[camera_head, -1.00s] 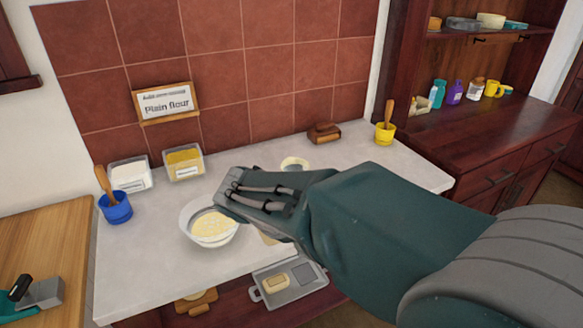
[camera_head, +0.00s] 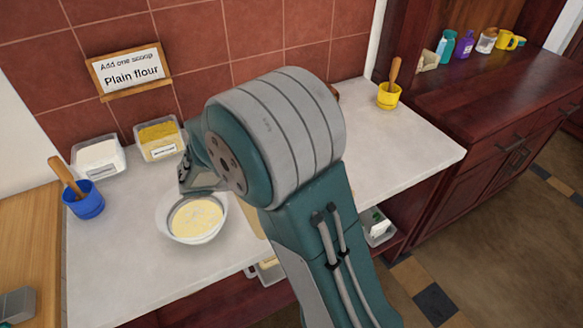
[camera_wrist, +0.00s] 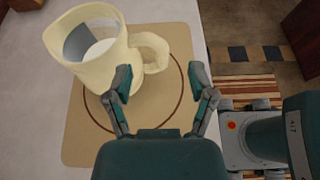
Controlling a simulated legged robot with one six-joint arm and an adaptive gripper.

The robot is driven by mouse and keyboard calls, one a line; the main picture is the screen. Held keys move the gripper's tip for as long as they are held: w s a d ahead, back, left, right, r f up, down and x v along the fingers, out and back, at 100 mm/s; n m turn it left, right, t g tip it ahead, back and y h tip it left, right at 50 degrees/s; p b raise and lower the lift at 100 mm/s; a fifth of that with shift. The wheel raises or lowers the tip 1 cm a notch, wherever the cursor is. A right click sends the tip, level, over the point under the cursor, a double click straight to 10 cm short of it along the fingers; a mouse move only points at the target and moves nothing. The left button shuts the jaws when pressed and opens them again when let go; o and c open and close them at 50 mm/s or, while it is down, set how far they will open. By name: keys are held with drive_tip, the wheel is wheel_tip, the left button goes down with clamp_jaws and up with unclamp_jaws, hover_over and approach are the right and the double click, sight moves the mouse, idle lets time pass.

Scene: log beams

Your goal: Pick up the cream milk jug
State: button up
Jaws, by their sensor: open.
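The cream milk jug (camera_wrist: 98,58) stands on a tan mat (camera_wrist: 82,143) in the wrist view, with its handle (camera_wrist: 156,52) toward the right. White milk shows inside it. My gripper (camera_wrist: 167,82) is open and empty of any object that I can see. Its fingertips are just below the handle in the picture, the left one close to the jug's side; I cannot tell whether it touches. In the head view my arm hides the jug, and only part of my gripper (camera_head: 187,170) shows, near the bowl.
A glass bowl (camera_head: 165,222) of yellow mixture is on the white counter (camera_head: 130,270). Flour and yellow-powder tubs (camera_head: 160,140), a blue pot (camera_head: 85,203) and a yellow pot (camera_head: 388,97) stand around it.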

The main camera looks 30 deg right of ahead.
drive_tip(key=d+f, duration=0.3)
drive_tip(key=d, duration=0.1)
drive_tip(key=d+f, duration=0.2)
drive_tip(key=d, duration=0.1)
drive_tip(key=shift+f, duration=0.3)
drive_tip(key=shift+w, duration=0.1)
clamp_jaws()
